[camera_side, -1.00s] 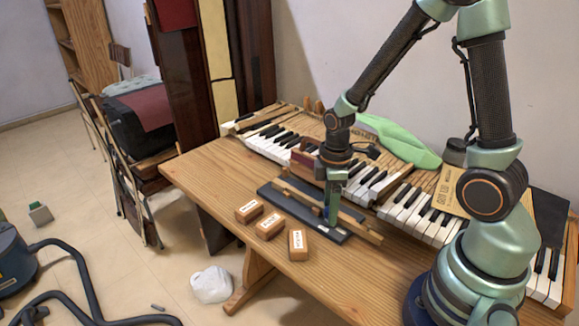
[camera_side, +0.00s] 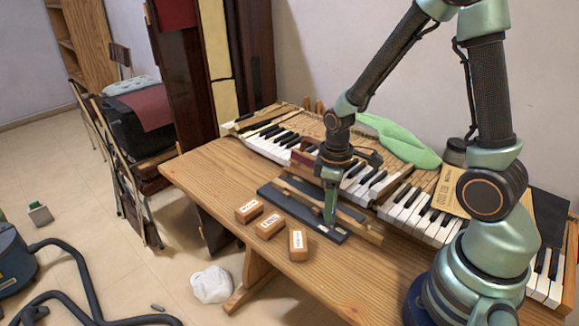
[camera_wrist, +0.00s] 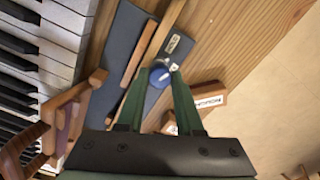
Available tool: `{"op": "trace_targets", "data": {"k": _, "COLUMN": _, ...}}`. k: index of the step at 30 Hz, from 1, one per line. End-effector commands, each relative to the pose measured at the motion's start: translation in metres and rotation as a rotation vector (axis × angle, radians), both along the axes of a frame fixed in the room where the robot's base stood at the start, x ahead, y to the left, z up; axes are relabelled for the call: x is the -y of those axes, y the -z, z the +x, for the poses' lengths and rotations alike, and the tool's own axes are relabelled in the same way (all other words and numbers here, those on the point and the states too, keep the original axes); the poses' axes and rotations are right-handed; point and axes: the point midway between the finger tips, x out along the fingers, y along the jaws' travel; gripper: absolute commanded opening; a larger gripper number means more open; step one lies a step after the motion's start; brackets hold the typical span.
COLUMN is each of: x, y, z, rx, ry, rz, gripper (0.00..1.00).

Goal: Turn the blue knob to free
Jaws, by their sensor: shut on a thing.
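The blue knob (camera_wrist: 160,75), with a pale mark on its top, sits on the dark grey base board (camera_wrist: 118,40) between the tips of my green gripper fingers. My gripper (camera_wrist: 158,72) is shut on the knob and points down at it. In the side view my gripper (camera_side: 330,218) reaches down to the board (camera_side: 272,196), and its fingers hide the knob. A small label (camera_wrist: 174,43) is on the board just beyond the knob. I cannot read it.
Wooden strips (camera_wrist: 142,55) run along the board. Three labelled wooden blocks stand in front of it, one at the right (camera_side: 298,244). The piano keys (camera_side: 405,206) lie behind. The left end of the table (camera_side: 205,165) is clear.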

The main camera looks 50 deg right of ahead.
Motion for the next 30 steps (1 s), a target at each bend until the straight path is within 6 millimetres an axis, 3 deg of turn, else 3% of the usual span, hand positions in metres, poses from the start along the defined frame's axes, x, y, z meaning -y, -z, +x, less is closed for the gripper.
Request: {"op": "trace_targets", "data": {"k": 30, "x": -0.0001, "y": -0.001, "z": 0.0006, "rx": 0.001, "ry": 0.945, "rz": 0.0, "gripper": 0.0}}
